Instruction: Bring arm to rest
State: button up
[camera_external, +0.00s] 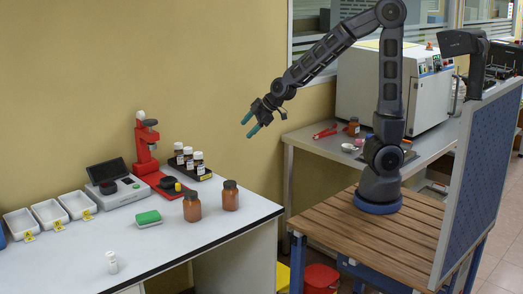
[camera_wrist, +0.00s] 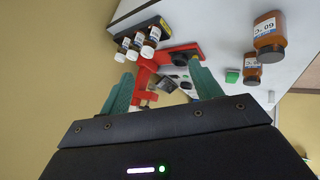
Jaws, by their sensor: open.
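My arm rises from a blue-ringed base on the slatted wooden cart (camera_external: 325,218) and reaches to the left. My gripper (camera_external: 250,126) is in the air beyond the right end of the white table, above table height. Its green fingers are apart with nothing between them. In the wrist view, the open fingers of my gripper (camera_wrist: 163,95) show in front of the red stand and the table. Nothing touches the gripper in either view.
The white table (camera_external: 185,245) holds a red stand (camera_external: 147,140), a black vial rack (camera_external: 201,174), brown bottles (camera_external: 231,196), a scale (camera_external: 113,184), a green sponge (camera_external: 148,218), white trays (camera_external: 48,212) and a small vial (camera_external: 112,262). A blue panel (camera_external: 478,185) stands right of my base.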

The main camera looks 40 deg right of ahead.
jog(key=s+d+r+m+g+h, duration=0.1)
jog(key=s+d+r+m, duration=0.25)
jog(key=d, duration=0.45)
jog(key=s+d+r+m, duration=0.3)
jog(key=s+d+r, duration=0.1)
jog(key=d, duration=0.4)
jog(key=s+d+r+m+g+h, duration=0.1)
jog(key=s+d+r+m+h, duration=0.2)
jog(key=s+d+m, duration=0.5)
jog(key=s+d+h, duration=0.1)
jog(key=s+d, duration=0.2)
jog(key=s, duration=0.3)
jog(key=shift+d, duration=0.35)
